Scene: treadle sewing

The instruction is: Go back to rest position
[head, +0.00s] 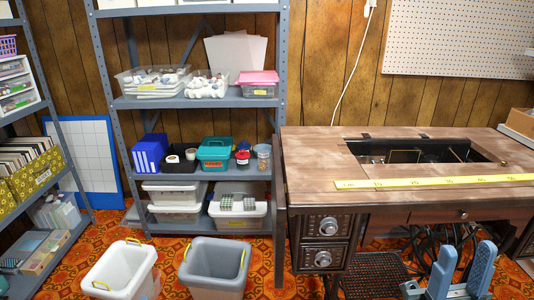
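My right gripper (467,258) is at the bottom right, in front of the wooden treadle sewing table (312,163). Its two blue-grey fingers stand upright and well apart, with nothing between them. It covers part of the treadle ironwork below the tabletop. I cannot make out my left gripper in the head view. The tabletop has an open well (425,151) with dark machine parts inside. A yellow measuring tape (430,183) lies along its front edge.
A white bin (118,270) and a grey bin (213,268) stand on the orange patterned carpet left of the table. A grey metal shelf (196,102) holds boxes behind them. Another loaded shelf is at far left. A pegboard (460,38) hangs above the table.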

